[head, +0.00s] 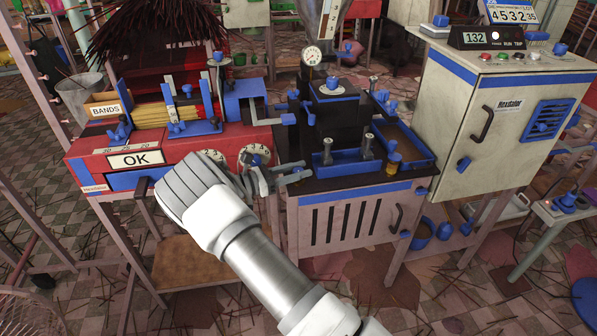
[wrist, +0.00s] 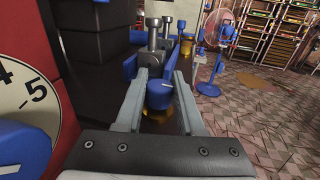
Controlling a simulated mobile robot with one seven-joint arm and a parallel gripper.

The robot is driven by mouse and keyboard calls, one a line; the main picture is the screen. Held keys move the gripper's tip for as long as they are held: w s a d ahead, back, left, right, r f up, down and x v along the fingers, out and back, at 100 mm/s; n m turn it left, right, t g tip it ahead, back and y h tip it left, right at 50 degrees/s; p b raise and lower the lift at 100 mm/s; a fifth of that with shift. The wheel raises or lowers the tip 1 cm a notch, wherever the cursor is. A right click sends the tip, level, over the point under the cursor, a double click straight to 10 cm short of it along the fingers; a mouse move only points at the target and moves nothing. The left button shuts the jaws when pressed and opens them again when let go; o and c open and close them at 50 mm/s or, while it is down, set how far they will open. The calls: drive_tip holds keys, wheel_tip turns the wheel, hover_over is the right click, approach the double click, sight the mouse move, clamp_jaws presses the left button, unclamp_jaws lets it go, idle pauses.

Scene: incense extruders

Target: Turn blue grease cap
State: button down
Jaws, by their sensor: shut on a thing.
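A blue grease cap (wrist: 160,95) with an amber cup under it sits low in the middle of the wrist view, beside the dark machine bench. My gripper (wrist: 161,86) has one grey finger on each side of it and is shut on it. In the head view my gripper (head: 298,174) reaches in at the bench's front left corner, and the cap is mostly hidden there by the fingers. Another blue cap on an amber cup (head: 393,160) stands at the bench's right part, apart from my gripper.
The red machine with the OK plate (head: 136,159) and round dials (head: 255,156) stands close on the left. Blue trays (head: 340,162) and metal posts stand on the bench. A pale cabinet (head: 500,110) is at the right. Floor is open in front of the bench.

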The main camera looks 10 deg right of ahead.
drive_tip(key=c, duration=0.5)
unclamp_jaws()
drive_tip(key=p+v, duration=0.2)
drive_tip(key=v, duration=1.5)
drive_tip(key=shift+a+r, duration=0.1)
drive_tip(key=shift+a, duration=0.1)
